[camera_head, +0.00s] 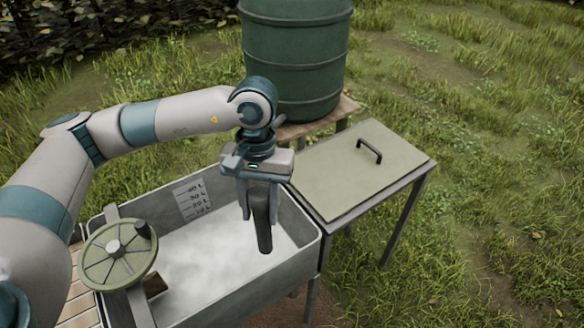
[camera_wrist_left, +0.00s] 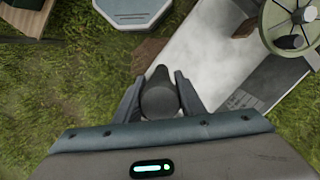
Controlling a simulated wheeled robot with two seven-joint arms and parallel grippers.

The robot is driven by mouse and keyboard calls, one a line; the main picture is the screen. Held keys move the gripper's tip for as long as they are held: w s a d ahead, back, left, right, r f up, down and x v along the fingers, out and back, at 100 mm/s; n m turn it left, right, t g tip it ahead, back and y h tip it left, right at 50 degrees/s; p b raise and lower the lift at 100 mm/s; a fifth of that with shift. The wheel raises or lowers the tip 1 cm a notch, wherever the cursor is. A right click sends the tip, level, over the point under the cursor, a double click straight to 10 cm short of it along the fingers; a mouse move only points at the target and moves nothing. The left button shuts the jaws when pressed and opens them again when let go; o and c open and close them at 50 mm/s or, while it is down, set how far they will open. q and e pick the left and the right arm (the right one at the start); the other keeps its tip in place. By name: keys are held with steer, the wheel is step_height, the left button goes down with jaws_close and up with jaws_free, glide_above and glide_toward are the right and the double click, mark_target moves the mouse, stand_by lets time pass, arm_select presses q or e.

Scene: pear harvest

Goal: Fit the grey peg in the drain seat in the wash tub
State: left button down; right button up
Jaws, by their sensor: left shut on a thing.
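My left gripper (camera_head: 260,205) is shut on the dark grey peg (camera_head: 263,228), which points down from the jaws. The peg also shows between the two fingers in the left wrist view (camera_wrist_left: 158,98). In the head view they appear over the right end of the grey wash tub (camera_head: 306,245), with the peg's lower end in front of the tub's interior; its exact height cannot be told. The tub holds cloudy whitish water or foam. The drain seat is not visible in either view. My right gripper is not in view.
A green handwheel (camera_head: 105,262) stands at the tub's left end. A volume scale (camera_head: 192,198) marks the far wall. A green barrel (camera_head: 296,50) stands behind, and a pale-topped table (camera_head: 335,185) with a dark handle stands to the right. Grass surrounds them.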

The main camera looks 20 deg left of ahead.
arm_select(q)
steer(key=n, duration=0.2)
steer(key=w+n, duration=0.1)
steer(key=n, duration=0.1)
steer(key=n+h, duration=0.1)
steer(key=n, duration=0.1)
steer(key=shift+w+d+r, duration=0.1)
steer(key=shift+w+d, duration=0.15)
steer(key=shift+d, duration=0.05)
steer(key=w+d+r+m+t+y+p, duration=0.1)
steer(key=w+m, duration=0.4)
steer(key=m, duration=1)
steer(key=w+d+m+t+y+p, duration=0.1)
steer(key=w+m, duration=0.4)
steer(key=m, duration=1)
steer(key=shift+d+r+t+y, duration=0.3)
steer(key=shift+d+r+y, duration=0.05)
steer(key=shift+r+y, duration=0.05)
steer(key=shift+f, duration=0.15)
